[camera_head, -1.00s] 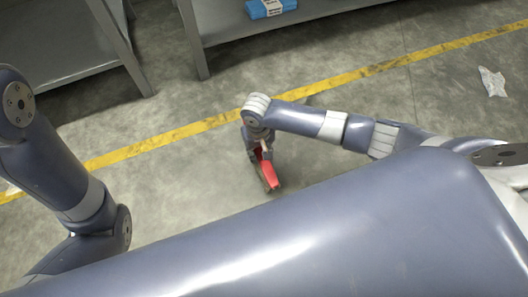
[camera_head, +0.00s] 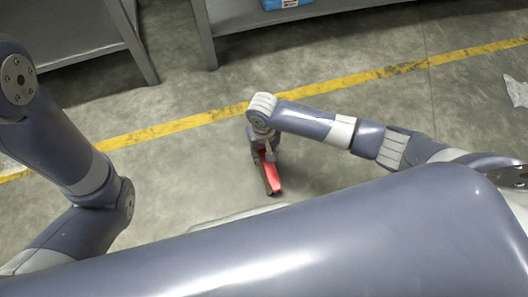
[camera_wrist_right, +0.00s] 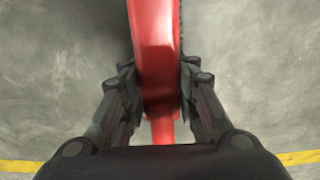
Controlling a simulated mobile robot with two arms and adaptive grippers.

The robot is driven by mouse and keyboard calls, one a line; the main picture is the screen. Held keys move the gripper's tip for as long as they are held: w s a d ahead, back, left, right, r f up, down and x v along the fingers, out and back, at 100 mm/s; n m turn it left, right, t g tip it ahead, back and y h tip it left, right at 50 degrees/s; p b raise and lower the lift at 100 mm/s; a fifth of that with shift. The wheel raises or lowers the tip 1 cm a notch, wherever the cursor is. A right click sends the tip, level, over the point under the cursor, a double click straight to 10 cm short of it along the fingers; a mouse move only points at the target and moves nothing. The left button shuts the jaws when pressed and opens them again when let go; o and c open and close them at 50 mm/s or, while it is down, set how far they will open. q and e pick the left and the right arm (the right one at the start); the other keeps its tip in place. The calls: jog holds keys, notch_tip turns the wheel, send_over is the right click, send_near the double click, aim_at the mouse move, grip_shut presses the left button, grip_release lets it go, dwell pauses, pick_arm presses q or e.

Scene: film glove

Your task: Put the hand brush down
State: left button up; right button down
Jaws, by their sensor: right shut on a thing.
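The red hand brush (camera_head: 272,177) is held in my right gripper (camera_head: 266,156), in front of my body in the head view. In the right wrist view the red brush (camera_wrist_right: 154,50) runs up between the two dark fingers of the right gripper (camera_wrist_right: 158,88), which are shut on it. Dark bristles show along its right edge. Grey floor shows behind the brush; I cannot tell how high above it the brush is. My left arm shows at the left of the head view, but its gripper is out of view.
A yellow line (camera_head: 200,119) crosses the concrete floor (camera_head: 190,170). A grey table (camera_head: 70,35) stands at the upper left, and a grey shelf (camera_head: 240,20) with a blue package (camera_head: 280,4) at the top. A crumpled clear wrapper (camera_head: 516,91) lies at the right. Floor around the brush is clear.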

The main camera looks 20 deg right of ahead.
jog(key=shift+f, duration=0.5)
jog(key=c, duration=1.3)
grip_release()
jog(key=shift+f, duration=0.1)
jog(key=shift+c, duration=0.2)
jog(key=shift+o, duration=0.5)
jog(key=shift+r, duration=0.2)
